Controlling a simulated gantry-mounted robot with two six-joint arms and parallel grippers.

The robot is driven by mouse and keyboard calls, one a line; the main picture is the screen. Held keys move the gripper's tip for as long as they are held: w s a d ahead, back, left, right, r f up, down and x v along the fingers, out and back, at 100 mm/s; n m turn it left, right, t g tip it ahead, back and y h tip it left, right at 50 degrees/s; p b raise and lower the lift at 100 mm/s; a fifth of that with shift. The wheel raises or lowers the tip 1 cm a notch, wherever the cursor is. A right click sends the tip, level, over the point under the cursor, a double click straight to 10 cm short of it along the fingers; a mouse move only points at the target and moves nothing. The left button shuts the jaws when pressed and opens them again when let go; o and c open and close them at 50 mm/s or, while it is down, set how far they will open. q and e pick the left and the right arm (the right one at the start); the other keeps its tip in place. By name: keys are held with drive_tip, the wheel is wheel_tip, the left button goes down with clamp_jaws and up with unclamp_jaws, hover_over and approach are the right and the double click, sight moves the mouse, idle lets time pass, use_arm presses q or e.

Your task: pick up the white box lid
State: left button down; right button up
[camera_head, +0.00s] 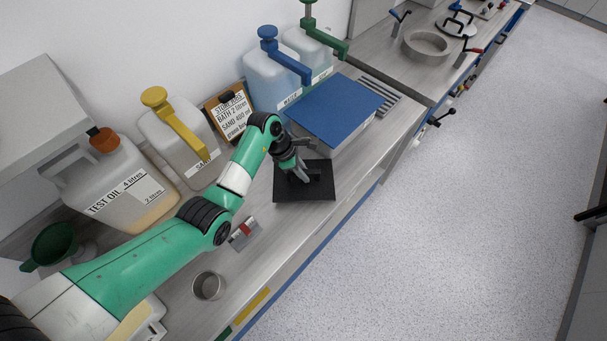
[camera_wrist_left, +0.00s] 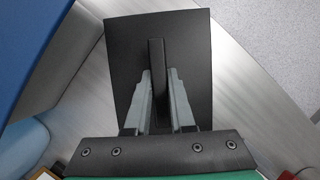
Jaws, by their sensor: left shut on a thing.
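A flat black square lid (camera_head: 318,190) with an upright black handle is at the front of the bench, beside the white box (camera_head: 352,137) with a blue top. I see no white lid. My left gripper (camera_head: 301,176) points down at the black lid and is shut on its handle. In the left wrist view, the gripper (camera_wrist_left: 158,88) has one finger on each side of the handle, and the black lid (camera_wrist_left: 190,40) spreads out beyond the fingertips. I cannot tell whether the lid rests on the bench or is slightly above it. My right gripper is not in view.
Behind my left arm stand the test oil canister (camera_head: 112,180), the sand container (camera_head: 178,140) with a yellow tap, a clipboard sign (camera_head: 229,113) and blue-handled water container (camera_head: 270,80). A metal cup (camera_head: 208,286) and a small red-grey object (camera_head: 244,232) lie near the bench's front edge.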

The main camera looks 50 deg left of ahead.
sight(307, 173)
use_arm(q)
drive_tip(key=r+p, duration=0.1)
drive_tip(key=r, duration=0.2)
drive_tip(key=shift+s+d+r, duration=0.1)
drive_tip(key=shift+s+r, duration=0.1)
drive_tip(key=s+d+r+p, duration=0.5)
drive_tip(key=s+r+p, duration=0.4)
drive_tip(key=s, duration=0.4)
wheel_tip(307, 173, up, 13)
drive_tip(key=p, duration=1.3)
drive_tip(key=shift+w, duration=0.3)
